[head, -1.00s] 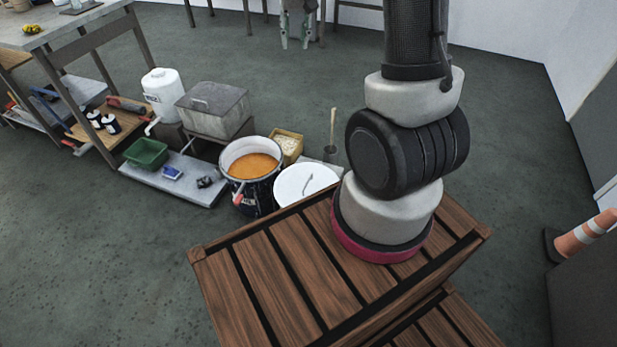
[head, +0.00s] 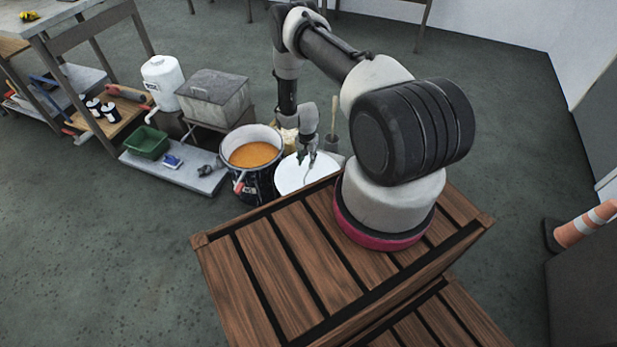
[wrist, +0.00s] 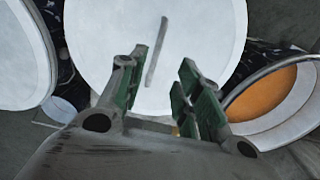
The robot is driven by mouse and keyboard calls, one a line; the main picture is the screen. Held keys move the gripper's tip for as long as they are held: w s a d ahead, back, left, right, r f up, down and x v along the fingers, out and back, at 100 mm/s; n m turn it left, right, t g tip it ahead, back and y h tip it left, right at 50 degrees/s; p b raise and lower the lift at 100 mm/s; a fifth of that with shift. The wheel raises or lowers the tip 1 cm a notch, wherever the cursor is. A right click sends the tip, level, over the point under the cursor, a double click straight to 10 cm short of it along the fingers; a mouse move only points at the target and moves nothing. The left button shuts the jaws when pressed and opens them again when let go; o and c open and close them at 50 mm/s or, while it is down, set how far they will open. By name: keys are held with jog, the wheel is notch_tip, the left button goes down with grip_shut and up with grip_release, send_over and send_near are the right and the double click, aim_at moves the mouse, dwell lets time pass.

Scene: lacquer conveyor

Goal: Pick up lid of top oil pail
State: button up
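A white round pail lid (head: 297,184) lies level to the right of the orange-filled pail in the head view. It fills the middle of the wrist view as a white disc (wrist: 100,45) with a thin grey handle (wrist: 157,45). My gripper (head: 307,160) hangs over this lid, pointing down. In the wrist view its two green-padded fingers (wrist: 163,60) are spread apart, with the handle showing between and beyond them, closer to the left finger. The gap between them is empty. I cannot tell how high the fingertips are above the handle. The pail under the lid is mostly hidden.
An open dark pail of orange liquid (head: 252,155) stands close beside the lid; it shows at the right in the wrist view (wrist: 275,95). Another white round top (wrist: 20,55) is at the wrist view's left. My wooden-slatted base borders the lid in front.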

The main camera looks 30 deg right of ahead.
jog(key=f, duration=0.7)
jog(key=shift+s+d+f, duration=0.1)
jog(key=shift+s+d, duration=0.15)
jog(key=shift+d, duration=0.05)
jog(key=shift+f, duration=0.25)
grip_shut()
